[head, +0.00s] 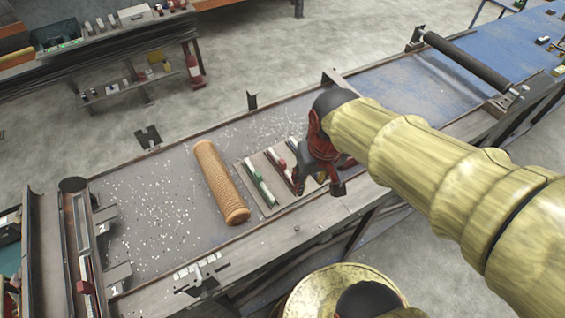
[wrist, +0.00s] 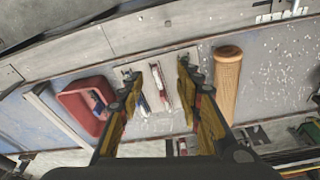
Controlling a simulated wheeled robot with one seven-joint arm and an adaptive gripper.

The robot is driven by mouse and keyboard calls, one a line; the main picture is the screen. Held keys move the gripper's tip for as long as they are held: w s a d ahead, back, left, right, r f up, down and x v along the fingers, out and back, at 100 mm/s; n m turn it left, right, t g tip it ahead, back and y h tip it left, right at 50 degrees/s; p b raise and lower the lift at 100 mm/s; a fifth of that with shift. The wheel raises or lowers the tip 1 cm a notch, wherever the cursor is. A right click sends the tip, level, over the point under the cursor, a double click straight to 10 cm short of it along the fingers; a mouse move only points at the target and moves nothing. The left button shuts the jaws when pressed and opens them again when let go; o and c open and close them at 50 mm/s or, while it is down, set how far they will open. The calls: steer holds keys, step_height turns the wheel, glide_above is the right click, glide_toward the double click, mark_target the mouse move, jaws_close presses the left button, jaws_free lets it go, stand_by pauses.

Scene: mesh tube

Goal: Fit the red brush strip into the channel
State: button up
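A rack (head: 246,170) of brush strips lies on the conveyor bed. A red strip (head: 282,166) lies in its middle, with a green strip (head: 260,186) beside it on the left. My gripper (head: 325,187) is over the rack's right part in the head view. In the wrist view my gripper (wrist: 159,66) is open and empty, its fingers apart above the rack, partly covering the strips. A pale strip with some red (wrist: 158,86) and a blue-and-white strip (wrist: 141,99) show between them. A long slotted bar (head: 78,222), possibly the channel, stands at the far left; a red piece (head: 84,287) is at its near end.
A brown mesh tube (head: 218,182) lies on the bed next to the rack; it also shows in the wrist view (wrist: 226,84). A red bin (wrist: 80,105) stands on the rack's other side. White bits are scattered on the bed. A roller (head: 468,62) crosses the bed at far right.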

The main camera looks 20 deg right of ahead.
steer(key=w+f+g+p, duration=0.3)
steer(key=w+f+p, duration=0.15)
steer(key=w, duration=0.35)
steer(key=n+p, duration=0.2)
glide_above(283, 161)
step_height(283, 161, down, 8)
steer(key=shift+d+f+n+t, duration=0.3)
steer(key=shift+d+f+t, duration=0.05)
steer(key=shift+d+t, duration=0.05)
step_height(283, 161, down, 2)
steer(key=shift+f, duration=0.2)
steer(key=f, duration=0.3)
steer(key=a+f, duration=0.1)
steer(key=f, duration=0.1)
steer(key=shift+c, duration=0.5)
steer(key=c, duration=0.8)
